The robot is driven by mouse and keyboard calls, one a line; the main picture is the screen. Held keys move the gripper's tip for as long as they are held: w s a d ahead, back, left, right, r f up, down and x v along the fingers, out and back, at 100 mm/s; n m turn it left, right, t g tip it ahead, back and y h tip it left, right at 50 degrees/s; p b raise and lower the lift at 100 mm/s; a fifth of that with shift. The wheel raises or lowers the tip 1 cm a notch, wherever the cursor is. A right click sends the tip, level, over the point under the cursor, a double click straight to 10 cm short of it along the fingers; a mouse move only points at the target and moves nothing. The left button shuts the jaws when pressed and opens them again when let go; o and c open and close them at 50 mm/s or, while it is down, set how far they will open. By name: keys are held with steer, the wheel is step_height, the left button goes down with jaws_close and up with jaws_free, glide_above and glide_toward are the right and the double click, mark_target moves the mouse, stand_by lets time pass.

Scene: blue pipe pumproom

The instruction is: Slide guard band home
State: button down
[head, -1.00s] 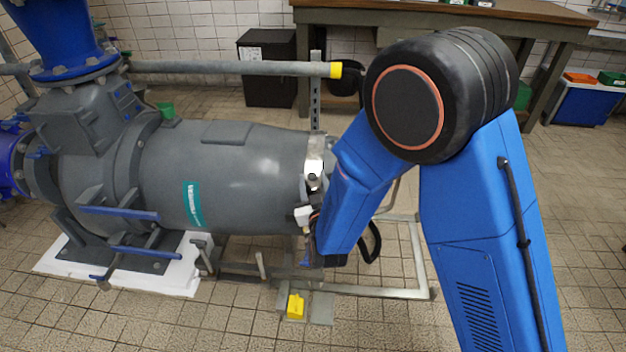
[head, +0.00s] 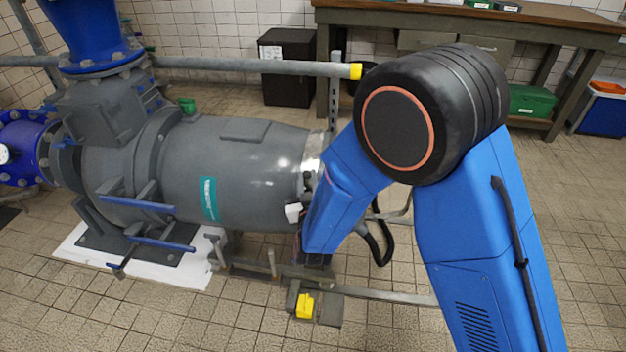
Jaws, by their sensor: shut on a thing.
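The guard band (head: 313,153) is a shiny metal strip curving around the right end of the grey pump body (head: 250,165). Its upper part shows; its lower part is hidden behind my blue arm. My gripper (head: 307,190) is at the band's near side, mostly covered by my arm link, with only dark and white bits showing at its edge. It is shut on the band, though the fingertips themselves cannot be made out. Whether the band sits flush all round cannot be told.
A metal floor frame with a yellow block (head: 304,305) lies below. A workbench (head: 470,22), black cabinet (head: 289,68) and green box (head: 530,100) stand behind. Floor at lower left is open.

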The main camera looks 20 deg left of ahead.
steer(key=shift+a, duration=0.2)
steer(key=c, duration=1.5)
jaws_free()
steer(key=shift+s+a, duration=0.1)
steer(key=v, duration=1.7)
steer(key=shift+s, duration=0.15)
